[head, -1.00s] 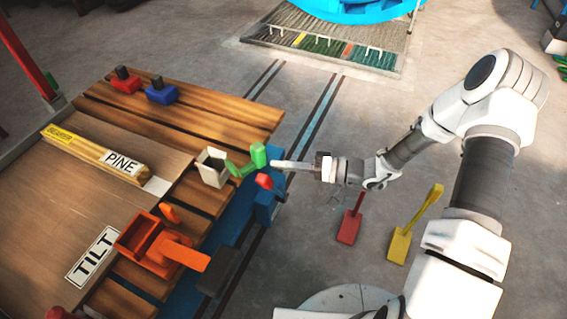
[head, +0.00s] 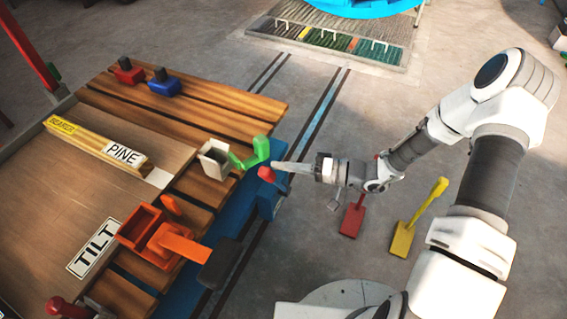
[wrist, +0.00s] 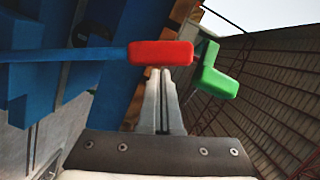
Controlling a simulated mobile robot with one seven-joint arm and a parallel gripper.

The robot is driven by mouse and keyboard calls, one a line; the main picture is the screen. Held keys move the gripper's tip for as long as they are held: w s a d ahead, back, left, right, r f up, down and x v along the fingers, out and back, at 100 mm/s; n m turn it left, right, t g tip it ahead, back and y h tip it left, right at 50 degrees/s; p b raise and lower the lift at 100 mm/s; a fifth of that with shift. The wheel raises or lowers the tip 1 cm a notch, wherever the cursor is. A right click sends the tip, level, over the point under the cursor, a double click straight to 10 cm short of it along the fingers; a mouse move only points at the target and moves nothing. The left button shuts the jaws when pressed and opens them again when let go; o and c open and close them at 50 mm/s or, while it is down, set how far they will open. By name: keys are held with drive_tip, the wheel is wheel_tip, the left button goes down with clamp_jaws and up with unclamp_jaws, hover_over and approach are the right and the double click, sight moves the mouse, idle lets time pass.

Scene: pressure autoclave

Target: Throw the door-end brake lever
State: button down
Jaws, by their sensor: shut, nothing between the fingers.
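A lever with a red grip (head: 266,174) stands at the right edge of the wooden slatted platform, by a blue post (head: 268,203). In the wrist view the red grip (wrist: 160,53) sits on a blue rod, across the tips of my fingers. My gripper (head: 276,167) is shut and empty, its tips close beside the red grip; I cannot tell if they touch. A green lever (head: 262,149) stands just behind it, and shows right of the red grip in the wrist view (wrist: 212,78). Which lever is the door-end brake is not marked.
A grey-white box (head: 215,160) and an orange box with a lever (head: 165,245) sit on the platform (head: 210,95). Red (head: 353,218) and yellow (head: 403,238) pedals stand on the floor below my arm. A "PINE" beam (head: 110,145) lies left.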

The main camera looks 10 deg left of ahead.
drive_tip(key=shift+w, duration=0.1)
drive_tip(key=w+d+r+p, duration=0.2)
drive_tip(key=d, duration=0.9)
drive_tip(key=shift+r, duration=0.4)
